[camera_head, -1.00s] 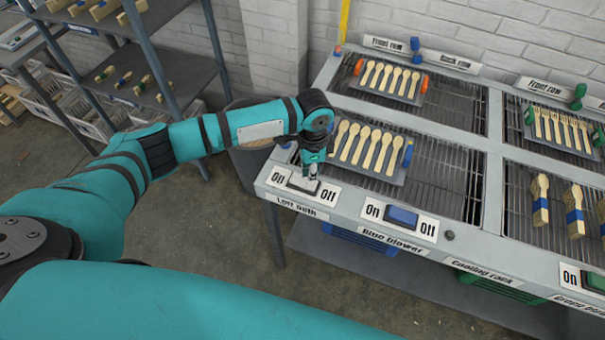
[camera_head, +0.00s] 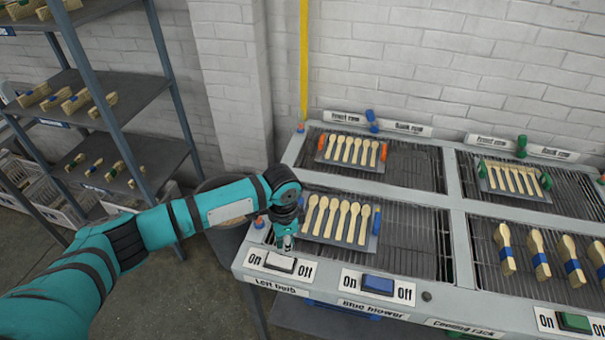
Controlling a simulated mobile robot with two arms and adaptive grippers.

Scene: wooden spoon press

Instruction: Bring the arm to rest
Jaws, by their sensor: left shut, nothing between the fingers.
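My left arm comes in from the left, and its left gripper (camera_head: 286,243) is shut and empty. It points down just above the white "Left bulb" switch (camera_head: 281,263) at the bench's front left corner. I cannot tell whether the fingertips touch the switch. The gripper stands at the left of the near tray of wooden spoons (camera_head: 340,222). My right gripper is not in view.
The grated bench (camera_head: 420,300) also carries a blue blower switch (camera_head: 378,284), a green switch (camera_head: 574,322), a far spoon tray (camera_head: 349,152) and bundled spoons (camera_head: 541,255). A shelf rack (camera_head: 150,160) stands at the left. Bare floor lies in front of the bench.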

